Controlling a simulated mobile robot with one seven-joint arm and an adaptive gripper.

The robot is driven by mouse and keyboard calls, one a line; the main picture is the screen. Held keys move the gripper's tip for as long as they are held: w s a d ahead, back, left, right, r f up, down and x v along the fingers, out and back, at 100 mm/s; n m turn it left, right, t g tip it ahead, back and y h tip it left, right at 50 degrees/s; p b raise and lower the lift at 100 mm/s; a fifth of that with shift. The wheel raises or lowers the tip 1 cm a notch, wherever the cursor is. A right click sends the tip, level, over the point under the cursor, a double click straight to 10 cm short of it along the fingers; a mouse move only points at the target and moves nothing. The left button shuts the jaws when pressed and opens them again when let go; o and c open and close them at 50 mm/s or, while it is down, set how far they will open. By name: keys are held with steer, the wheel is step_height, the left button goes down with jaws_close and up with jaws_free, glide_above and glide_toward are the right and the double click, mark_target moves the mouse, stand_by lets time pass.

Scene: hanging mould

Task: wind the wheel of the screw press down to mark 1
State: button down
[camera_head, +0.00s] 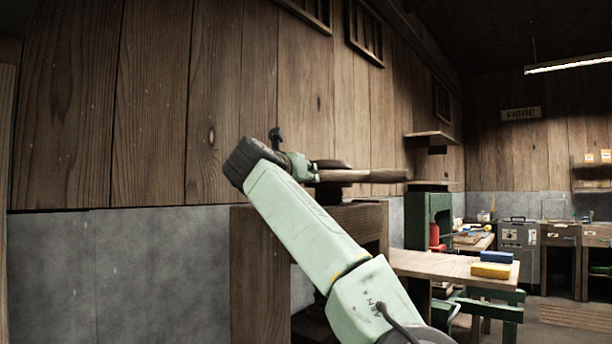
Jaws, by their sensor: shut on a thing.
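The screw press is a brown wooden frame (260,270) standing against the wall left of the middle, partly hidden behind my arm. Its wheel (365,176) shows nearly edge-on above the frame's top, as a wooden rim or bar with a dark rounded part near its left end. My gripper (312,171) is at the left side of the wheel, at wheel height, and is shut on it. The fingertips are small and dark here, so the exact grip cannot be made out. I cannot see the scale or mark 1.
A wooden table (440,265) right of the press holds a blue block (496,257) and a yellow block (491,270). Behind it stand a green machine frame (417,222) and a red bottle (434,235). Cabinets (560,255) line the far wall. Open floor shows at the lower right.

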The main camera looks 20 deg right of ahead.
steer(key=shift+s+r+h, duration=0.2)
steer(key=shift+r+h, duration=0.1)
steer(key=shift+r, duration=0.6)
steer(key=c, duration=1.7)
jaws_free()
steer(key=shift+o, duration=1.4)
steer(key=shift+s+d, duration=0.15)
steer(key=shift+d, duration=0.05)
steer(key=shift+o, duration=0.6)
steer(key=shift+w+f, duration=0.2)
steer(key=shift+f, duration=0.05)
steer(key=shift+a, duration=0.15)
steer(key=shift+s, duration=0.1)
steer(key=v, duration=1.2)
